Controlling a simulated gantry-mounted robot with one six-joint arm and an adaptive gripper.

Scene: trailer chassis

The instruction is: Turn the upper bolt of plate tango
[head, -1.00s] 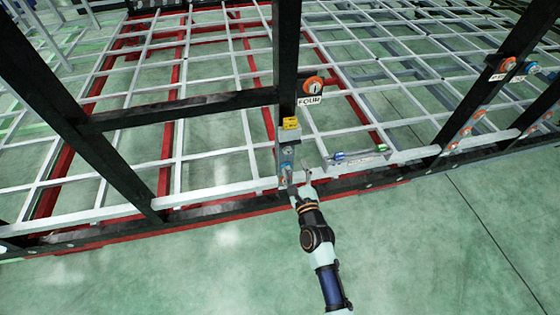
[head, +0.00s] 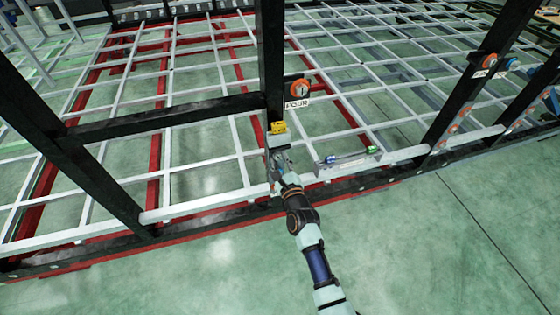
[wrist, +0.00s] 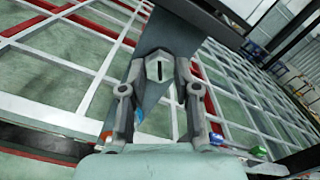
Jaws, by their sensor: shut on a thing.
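The grey plate (head: 268,144) is fixed to a black post under a small yellow tag (head: 278,127), whose lettering is too small to read. My gripper (head: 280,156) is at the plate's upper part and hides much of it. In the wrist view, my gripper (wrist: 160,72) has its two fingers closed around a grey bolt head (wrist: 159,64) with a dark slot. The slot runs roughly up and down in that view. The plate (wrist: 172,35) shows behind the bolt. The lower part of the plate is mostly hidden by my arm.
A bar with blue and green ends (head: 350,158) lies right of the plate. Black posts and beams stand left and right. The green floor in front is clear.

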